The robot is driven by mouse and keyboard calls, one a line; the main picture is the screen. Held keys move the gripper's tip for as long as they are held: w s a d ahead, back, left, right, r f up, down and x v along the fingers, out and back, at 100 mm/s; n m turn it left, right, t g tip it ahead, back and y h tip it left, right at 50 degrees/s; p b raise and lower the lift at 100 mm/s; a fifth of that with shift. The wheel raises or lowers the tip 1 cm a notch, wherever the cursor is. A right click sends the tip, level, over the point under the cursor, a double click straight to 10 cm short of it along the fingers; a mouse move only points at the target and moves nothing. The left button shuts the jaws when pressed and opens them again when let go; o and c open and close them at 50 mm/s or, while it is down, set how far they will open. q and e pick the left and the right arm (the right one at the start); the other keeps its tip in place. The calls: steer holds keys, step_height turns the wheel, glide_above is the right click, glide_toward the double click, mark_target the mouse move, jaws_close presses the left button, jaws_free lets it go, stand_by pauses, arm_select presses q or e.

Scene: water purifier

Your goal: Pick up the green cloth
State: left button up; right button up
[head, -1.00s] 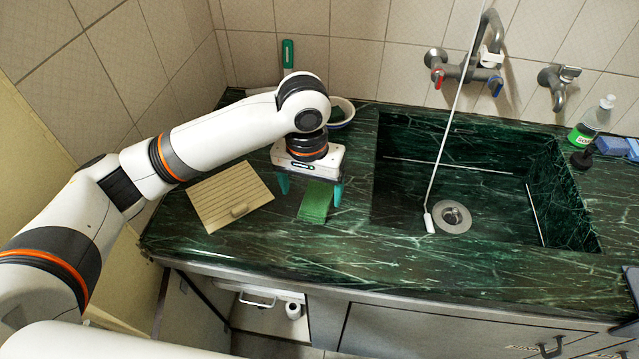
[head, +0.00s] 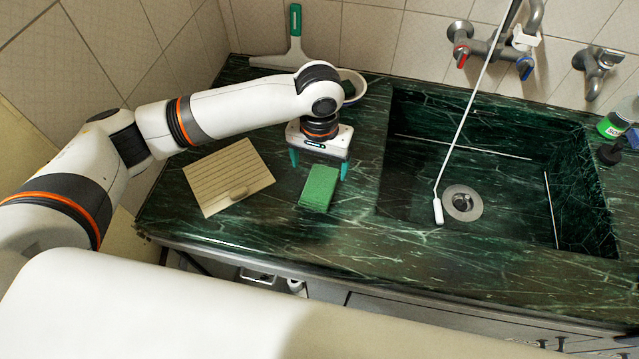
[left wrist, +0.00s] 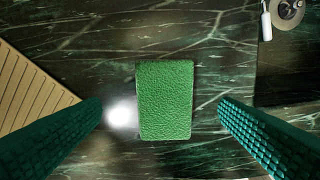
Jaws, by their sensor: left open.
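The green cloth (head: 319,187) is a small, flat green rectangle lying on the dark green marble counter, left of the sink. In the left wrist view the cloth (left wrist: 165,100) lies between and beyond the two teal fingers, with a gap on each side. My left gripper (head: 319,168) is open and empty, pointing down just behind the cloth in the head view. It also shows in the left wrist view (left wrist: 160,112), fingers wide apart. My right gripper is not in view.
A beige ridged board (head: 228,177) lies left of the cloth. The sink (head: 463,203) is to the right, with a white stick (head: 438,212) in it. A bowl (head: 352,84) and a green-handled squeegee (head: 295,30) are at the back. Counter in front of the cloth is clear.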

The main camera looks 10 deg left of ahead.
mark_target(319, 184)
arm_select(q)
steer(key=f, duration=0.2)
steer(key=s+f, duration=0.1)
steer(key=shift+s+d+f, duration=0.1)
steer(key=shift+f, duration=0.8)
steer(key=c, duration=1.1)
